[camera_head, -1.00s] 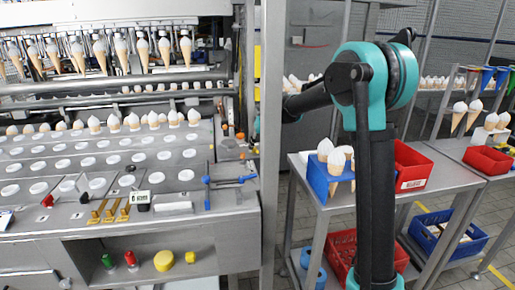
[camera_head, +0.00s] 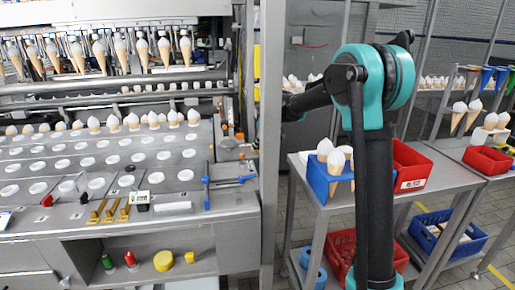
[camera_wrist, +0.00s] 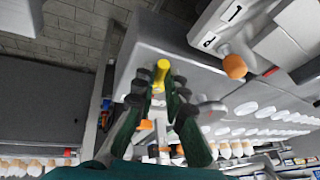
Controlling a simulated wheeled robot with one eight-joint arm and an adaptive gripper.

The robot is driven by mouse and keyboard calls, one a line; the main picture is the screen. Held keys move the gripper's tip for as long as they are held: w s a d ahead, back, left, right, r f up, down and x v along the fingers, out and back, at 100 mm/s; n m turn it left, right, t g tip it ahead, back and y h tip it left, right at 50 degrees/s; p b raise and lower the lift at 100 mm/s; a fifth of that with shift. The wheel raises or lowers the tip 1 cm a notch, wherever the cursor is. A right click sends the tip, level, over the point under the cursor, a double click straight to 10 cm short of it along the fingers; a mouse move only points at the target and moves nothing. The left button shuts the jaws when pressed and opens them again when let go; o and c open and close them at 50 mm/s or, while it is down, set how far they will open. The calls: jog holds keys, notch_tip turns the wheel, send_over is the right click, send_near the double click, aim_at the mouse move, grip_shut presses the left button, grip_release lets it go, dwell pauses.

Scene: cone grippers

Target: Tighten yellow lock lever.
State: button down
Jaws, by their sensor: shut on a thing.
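In the wrist view, the yellow lock lever (camera_wrist: 162,70) shows as a short yellow cylinder at the tips of my gripper (camera_wrist: 160,84). The dark green fingers are closed in on both sides of it and hold it. The lever's far end and its mount are partly hidden by the fingers. In the head view my arm reaches left behind the grey post, and neither my gripper nor the held lever can be made out there.
A grey post (camera_head: 271,150) stands between my arm and the ice-cream machine. An orange-tipped knob (camera_wrist: 235,66) is right of my gripper in the wrist view. A side table holds a blue cone holder (camera_head: 320,180) and a red bin (camera_head: 412,166).

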jog(key=n, duration=0.1)
jog(key=w+n+g, duration=0.1)
jog(key=n, duration=0.1)
jog(key=shift+d+n+g+y, duration=0.3)
jog(key=shift+d, duration=0.1)
jog(key=n, duration=0.1)
jog(key=w+n+g, duration=0.1)
jog(key=n, duration=0.1)
jog(key=shift+d+n, duration=0.2)
jog(key=shift+n, duration=0.1)
jog(key=n+g, duration=0.1)
jog(key=w+n+g, duration=0.1)
jog(key=n, duration=0.1)
jog(key=shift+w+n, duration=0.1)
jog(key=shift+n, duration=0.2)
jog(key=shift+w+n+g+h, duration=0.2)
jog(key=shift+w+n+g, duration=0.1)
jog(key=shift+n, duration=0.5)
jog(key=shift+w+n+g+h, duration=0.2)
jog(key=shift+n+g, duration=0.1)
jog(key=shift+n, duration=0.5)
jog(key=shift+a, duration=0.1)
jog(key=c, duration=1.6)
grip_release()
jog(key=v, duration=1.2)
jog(key=shift+w, duration=0.1)
